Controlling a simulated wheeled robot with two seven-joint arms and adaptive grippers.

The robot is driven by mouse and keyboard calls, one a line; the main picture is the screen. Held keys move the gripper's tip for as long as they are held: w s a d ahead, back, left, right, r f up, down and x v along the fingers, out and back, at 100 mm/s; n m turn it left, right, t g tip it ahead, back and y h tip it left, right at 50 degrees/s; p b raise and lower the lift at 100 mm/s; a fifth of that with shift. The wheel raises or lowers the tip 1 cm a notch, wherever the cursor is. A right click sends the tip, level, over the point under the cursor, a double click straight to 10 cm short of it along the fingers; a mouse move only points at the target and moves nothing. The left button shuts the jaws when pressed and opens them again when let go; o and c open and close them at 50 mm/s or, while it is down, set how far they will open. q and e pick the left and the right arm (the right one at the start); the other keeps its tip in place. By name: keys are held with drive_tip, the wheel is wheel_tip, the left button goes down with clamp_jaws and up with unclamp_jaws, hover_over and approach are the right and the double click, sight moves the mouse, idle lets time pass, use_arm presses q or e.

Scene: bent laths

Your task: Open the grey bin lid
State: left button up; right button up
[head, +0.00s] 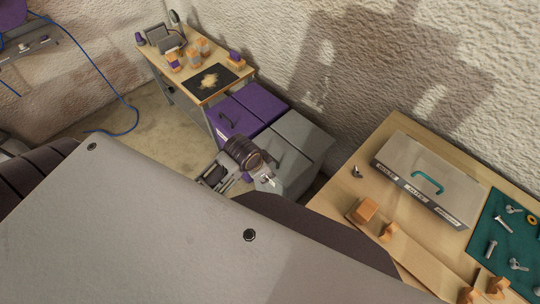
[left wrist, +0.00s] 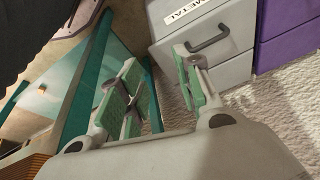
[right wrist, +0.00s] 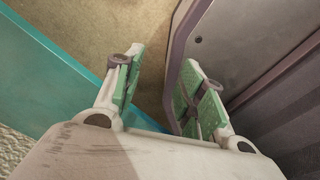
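The grey bin (head: 304,136) stands beside the purple bin, its lid lying flat and shut. A dark handle (left wrist: 208,40) on the grey bin and a METAL label (left wrist: 182,12) show in the left wrist view. My left gripper (left wrist: 156,60) is open and empty, with the handle just beyond its right finger and not between the fingers. In the head view part of that arm covers the near side of the grey bin. My right gripper (right wrist: 162,58) is open and empty, close to dark and grey panels; it is hidden in the head view.
The purple bin (head: 258,102) adjoins the grey one. A workbench (head: 160,58) with small items stands behind at the left. On the right a wooden table (head: 340,190) carries a grey case (head: 428,178) with a teal handle, and several wooden blocks and metal parts. The rough wall is close behind the bins.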

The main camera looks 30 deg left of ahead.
use_arm(q)
drive_tip(key=w+a+f+m+g, duration=0.1)
drive_tip(key=w+a+m, duration=0.5)
drive_tip(key=w+m, duration=0.6)
drive_tip(key=f+m, duration=0.1)
drive_tip(key=m, duration=0.2)
drive_tip(key=shift+w+a+f+m+g, duration=0.15)
drive_tip(key=shift+w+m+g, duration=0.15)
drive_tip(key=shift+w, duration=0.1)
use_arm(e)
drive_tip(key=shift+w+d, duration=0.15)
drive_tip(key=shift+w, duration=0.05)
drive_tip(key=shift+s, duration=0.1)
